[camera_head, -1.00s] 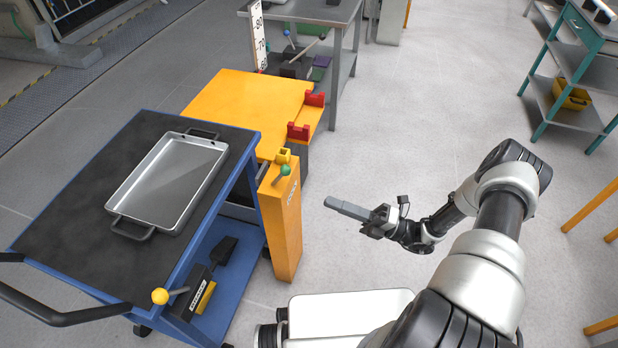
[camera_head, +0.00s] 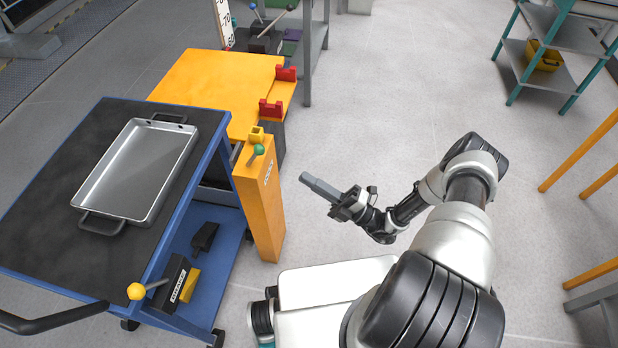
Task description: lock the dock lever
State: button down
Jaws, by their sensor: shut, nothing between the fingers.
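The dock post (camera_head: 258,205) is an orange upright beside the blue cart. A dock lever with a green knob (camera_head: 258,150) sits at its top, next to a small yellow bracket (camera_head: 256,134). My gripper (camera_head: 308,181) is shut and empty. It hangs to the right of the post, apart from the lever, with its fingers pointing left. The blue cart (camera_head: 217,160) stands against the orange dock table (camera_head: 205,75). A second lever with a yellow knob (camera_head: 136,291) is low on the cart's near side.
A metal tray (camera_head: 84,188) with black handles lies on the cart's dark top. Red blocks (camera_head: 271,108) sit on the dock table's right edge. A teal shelf (camera_head: 530,60) with a yellow bin (camera_head: 544,56) stands at back right. Open floor lies between the post and the shelf.

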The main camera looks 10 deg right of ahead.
send_near(253, 156)
jog(key=r, duration=0.1)
jog(key=w+a+r, duration=0.1)
jog(key=r, duration=0.1)
jog(key=w+r, duration=0.1)
jog(key=shift+a+r, duration=0.35)
jog(key=shift+a, duration=0.05)
jog(key=shift+r, duration=0.1)
